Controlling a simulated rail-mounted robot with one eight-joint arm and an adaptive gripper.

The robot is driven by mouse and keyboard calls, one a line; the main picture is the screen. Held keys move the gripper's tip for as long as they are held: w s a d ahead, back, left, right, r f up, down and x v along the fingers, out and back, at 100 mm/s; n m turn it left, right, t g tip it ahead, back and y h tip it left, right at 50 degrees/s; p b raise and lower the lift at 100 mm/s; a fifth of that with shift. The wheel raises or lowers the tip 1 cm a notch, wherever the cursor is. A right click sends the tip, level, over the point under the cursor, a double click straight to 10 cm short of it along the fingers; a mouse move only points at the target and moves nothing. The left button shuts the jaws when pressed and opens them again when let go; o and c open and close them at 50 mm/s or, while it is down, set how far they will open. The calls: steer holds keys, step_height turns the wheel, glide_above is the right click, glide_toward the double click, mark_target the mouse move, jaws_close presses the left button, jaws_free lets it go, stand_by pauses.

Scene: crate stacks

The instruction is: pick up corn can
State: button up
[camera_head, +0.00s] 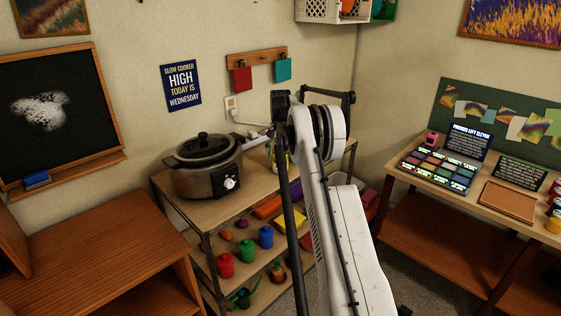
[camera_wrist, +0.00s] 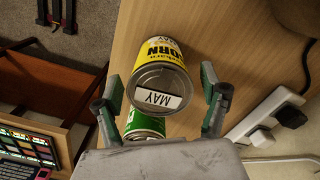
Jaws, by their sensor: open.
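The corn can (camera_wrist: 166,52) has a yellow label reading CORN and a metal end with a white MAY tag. In the wrist view it is in the upper middle, on a wooden surface. My gripper (camera_wrist: 160,84) is open, with one green-padded finger on each side of the can's near end. I cannot tell whether either finger touches it. A green can (camera_wrist: 146,124) shows below the corn can, partly hidden by it and by my gripper's body. In the head view my arm hides the gripper.
A power strip with plugs (camera_wrist: 268,120) lies right of my gripper in the wrist view. In the head view a slow cooker (camera_head: 207,178) stands on the shelf unit's top (camera_head: 176,188), left of my arm. Several coloured containers, including a blue one (camera_head: 266,238), stand on lower shelves.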

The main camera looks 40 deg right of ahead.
steer(key=shift+f, duration=1.6)
steer(key=c, duration=1.7)
steer(key=shift+o, duration=0.2)
